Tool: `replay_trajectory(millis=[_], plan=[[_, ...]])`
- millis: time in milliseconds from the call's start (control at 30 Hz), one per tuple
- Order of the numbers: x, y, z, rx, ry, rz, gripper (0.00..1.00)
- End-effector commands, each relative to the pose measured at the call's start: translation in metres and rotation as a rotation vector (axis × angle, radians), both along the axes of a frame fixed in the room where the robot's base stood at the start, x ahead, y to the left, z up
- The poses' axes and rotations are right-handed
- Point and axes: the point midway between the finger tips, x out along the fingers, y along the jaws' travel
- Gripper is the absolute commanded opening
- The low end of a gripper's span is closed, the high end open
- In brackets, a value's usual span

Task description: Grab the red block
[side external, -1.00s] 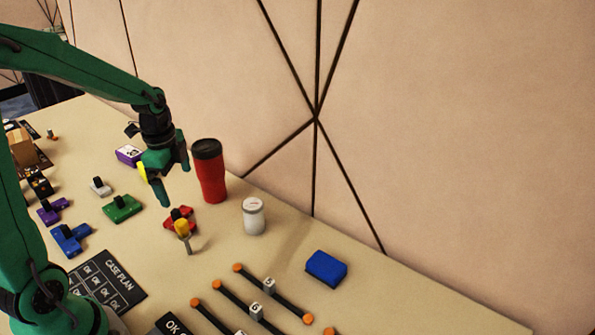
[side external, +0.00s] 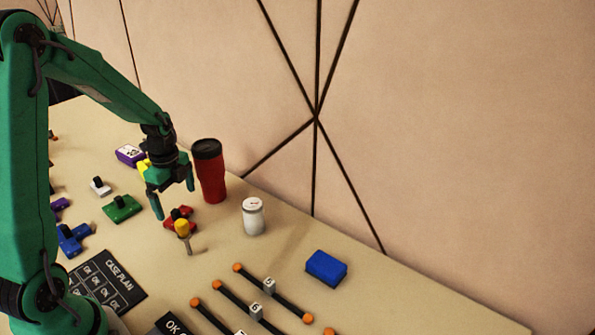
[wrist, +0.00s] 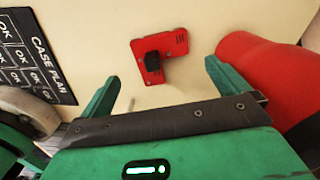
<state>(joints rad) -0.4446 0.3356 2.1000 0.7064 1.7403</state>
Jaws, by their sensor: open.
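The red block (wrist: 176,44) lies flat on the table in the wrist view, with a black knob on top. It sits beyond and roughly between my open fingers, nearer the top of the picture, and nothing touches it. My gripper (side external: 175,203) is open and empty, pointing down above and beside the block. It also shows in the wrist view (wrist: 160,84) with its two green fingers spread.
A red tumbler (side external: 210,172) stands close to the right finger. A white jar (side external: 253,216) and a blue box (side external: 326,268) are farther right. A green piece (side external: 122,209) lies left. A case plan card (side external: 107,283) lies in front.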

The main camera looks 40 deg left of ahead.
Motion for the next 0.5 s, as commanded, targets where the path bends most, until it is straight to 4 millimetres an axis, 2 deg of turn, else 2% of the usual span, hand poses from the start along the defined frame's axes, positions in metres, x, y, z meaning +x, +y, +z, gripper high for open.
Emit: replay_trajectory(millis=[267,500], plan=[[0.000,0.000,-0.004,0.000,0.001,0.000,1.00],[0.001,0.001,-0.023,-0.001,0.002,0.001,1.00]])
